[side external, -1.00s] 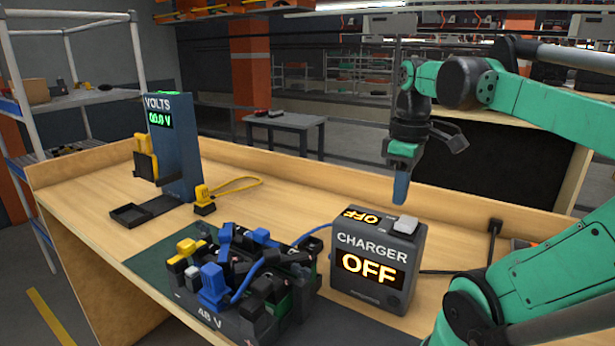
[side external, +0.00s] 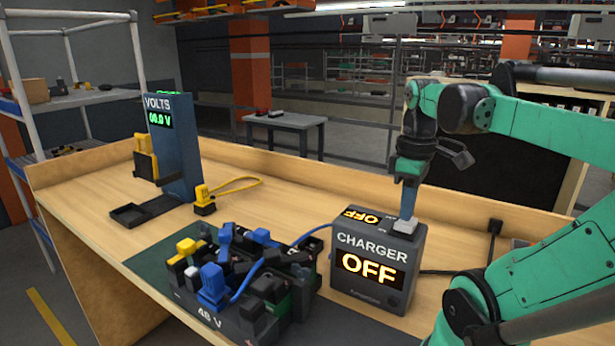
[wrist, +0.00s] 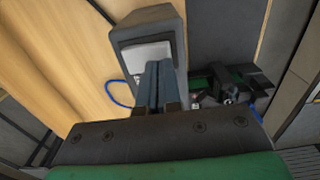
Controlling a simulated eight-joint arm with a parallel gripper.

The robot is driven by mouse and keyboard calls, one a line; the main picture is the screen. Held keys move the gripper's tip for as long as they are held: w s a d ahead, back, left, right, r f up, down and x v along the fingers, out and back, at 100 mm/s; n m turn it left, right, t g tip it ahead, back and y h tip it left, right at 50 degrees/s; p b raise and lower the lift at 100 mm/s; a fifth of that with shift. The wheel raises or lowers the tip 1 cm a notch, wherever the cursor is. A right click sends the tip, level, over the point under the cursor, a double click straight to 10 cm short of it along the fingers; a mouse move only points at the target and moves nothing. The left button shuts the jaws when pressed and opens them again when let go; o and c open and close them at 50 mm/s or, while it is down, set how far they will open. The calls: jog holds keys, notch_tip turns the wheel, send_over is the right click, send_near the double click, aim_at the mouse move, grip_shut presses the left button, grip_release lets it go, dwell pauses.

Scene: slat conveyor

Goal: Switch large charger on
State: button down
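The large charger (side external: 360,297) is a dark grey box on the bench. Its front and top displays both read OFF in orange. A pale grey button (side external: 405,226) sits on its top right; in the wrist view the button (wrist: 146,54) is a light square partly behind the fingers. My gripper (side external: 408,213) points straight down over the button, with its blue fingertips at or just above it; I cannot tell if they press it. The fingers lie side by side in the wrist view (wrist: 158,66), shut with nothing between them.
A 48 V battery pack (side external: 209,312) with blue, yellow and black connectors stands left of the charger, joined by a blue cable. A blue volts meter (side external: 175,155) with a yellow plug (side external: 204,205) is farther left. A black cable runs to the socket (side external: 494,227).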

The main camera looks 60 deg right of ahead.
jog(key=shift+f, duration=0.5)
dwell(0.3)
jog(key=shift+r, duration=2.25)
jog(key=w+a+f+t, duration=0.3)
jog(key=w+a+f, duration=0.1)
jog(key=w+a, duration=0.2)
jog(key=w+a+f+t, duration=0.3)
jog(key=w+a+t, duration=0.1)
jog(key=w+a, duration=0.3)
jog(key=shift+a+f, duration=0.35)
jog(key=shift+a, duration=0.85)
